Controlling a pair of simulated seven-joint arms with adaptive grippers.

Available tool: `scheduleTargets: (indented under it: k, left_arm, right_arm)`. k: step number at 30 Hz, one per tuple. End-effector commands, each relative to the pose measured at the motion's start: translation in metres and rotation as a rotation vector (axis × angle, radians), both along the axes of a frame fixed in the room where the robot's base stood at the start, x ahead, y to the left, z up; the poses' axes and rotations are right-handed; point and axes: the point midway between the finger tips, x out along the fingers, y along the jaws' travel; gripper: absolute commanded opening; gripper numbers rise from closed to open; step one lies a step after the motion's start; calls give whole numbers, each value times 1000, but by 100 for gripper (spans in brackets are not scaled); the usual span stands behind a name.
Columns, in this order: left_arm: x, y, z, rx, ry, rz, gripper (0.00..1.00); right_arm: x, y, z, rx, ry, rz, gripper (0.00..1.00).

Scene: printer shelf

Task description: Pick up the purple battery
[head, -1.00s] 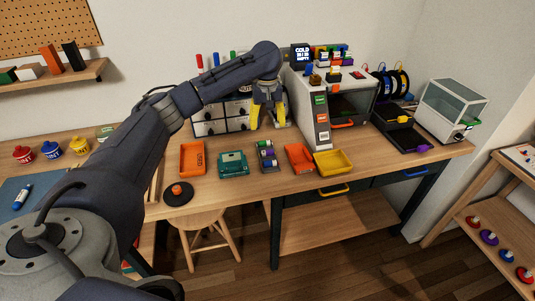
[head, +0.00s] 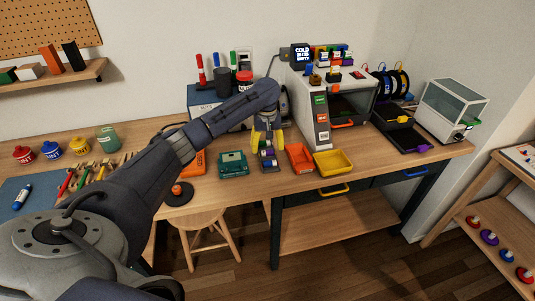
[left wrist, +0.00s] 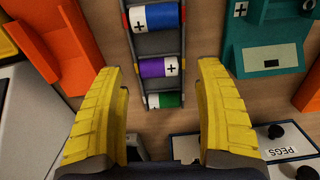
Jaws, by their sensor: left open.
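The purple battery (left wrist: 152,67) lies across the middle slot of a grey ladder-like holder (left wrist: 132,45) in the left wrist view. A blue battery (left wrist: 152,17) lies in the slot above it and a green battery (left wrist: 168,99) in the slot below. My left gripper (left wrist: 160,70) is open, its yellow fingers on either side of the holder, with the purple battery between the tips in the picture. No contact shows. In the head view the left gripper (head: 267,143) points down over the holder and partly hides it. My right gripper is not in view.
A teal tray (head: 233,163) stands left of the holder, and orange (head: 299,158) and yellow (head: 333,162) trays stand right. The white printer cabinet (head: 314,105) rises behind to the right.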

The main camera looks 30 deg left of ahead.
Motion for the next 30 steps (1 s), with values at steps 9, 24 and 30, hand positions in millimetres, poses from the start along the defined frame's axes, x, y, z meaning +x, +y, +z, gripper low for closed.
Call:
scheduleTargets:
  k: [9, 24, 30]
  left_arm:
    - [0, 0, -28, -1, 1, 1, 71]
    - [0, 0, -29, 0, 0, 0, 46]
    - [0, 0, -29, 0, 0, 0, 25]
  right_arm:
    - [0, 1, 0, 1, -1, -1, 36]
    - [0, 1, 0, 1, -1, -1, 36]
    - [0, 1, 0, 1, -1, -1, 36]
